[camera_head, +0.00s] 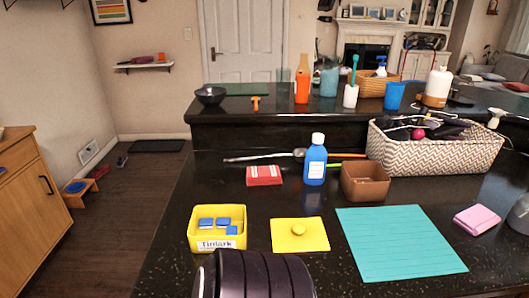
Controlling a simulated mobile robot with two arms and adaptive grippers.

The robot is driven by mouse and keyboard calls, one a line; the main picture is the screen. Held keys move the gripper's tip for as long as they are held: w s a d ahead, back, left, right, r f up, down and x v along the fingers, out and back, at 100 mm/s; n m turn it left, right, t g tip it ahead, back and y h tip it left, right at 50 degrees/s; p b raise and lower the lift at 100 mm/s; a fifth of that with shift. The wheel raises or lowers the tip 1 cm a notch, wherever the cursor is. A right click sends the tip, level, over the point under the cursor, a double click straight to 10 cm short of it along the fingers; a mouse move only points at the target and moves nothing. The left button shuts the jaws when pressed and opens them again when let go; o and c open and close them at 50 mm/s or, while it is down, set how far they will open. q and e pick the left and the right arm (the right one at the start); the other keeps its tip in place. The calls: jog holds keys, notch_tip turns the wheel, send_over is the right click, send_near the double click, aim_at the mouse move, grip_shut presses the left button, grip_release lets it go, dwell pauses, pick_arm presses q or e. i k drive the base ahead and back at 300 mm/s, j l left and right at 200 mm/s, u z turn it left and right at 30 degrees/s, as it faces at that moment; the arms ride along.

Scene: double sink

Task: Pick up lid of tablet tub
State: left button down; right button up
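The lid (313,242) is a flat yellow square with a round knob on top, lying on the dark counter. The yellow tablet tub (194,238) stands just left of it, apart from it. The tub is open at the top and holds several blue and white tablets. A white label with dark lettering is on its front. Neither of my grippers shows in the head view, so I cannot see their state.
A teal mat (400,244) lies right of the lid. Behind are a red and white sponge (264,176), a blue bottle (315,164), a brown box (365,183) and a patterned basket (440,153). A pink block (477,219) lies at right.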

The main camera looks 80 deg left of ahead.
aim_at(299, 234)
jog(key=u, duration=0.95)
jog(key=k+u, duration=0.1)
jog(key=u, duration=0.8)
jog(key=k+u, duration=0.1)
jog(key=u, duration=0.85)
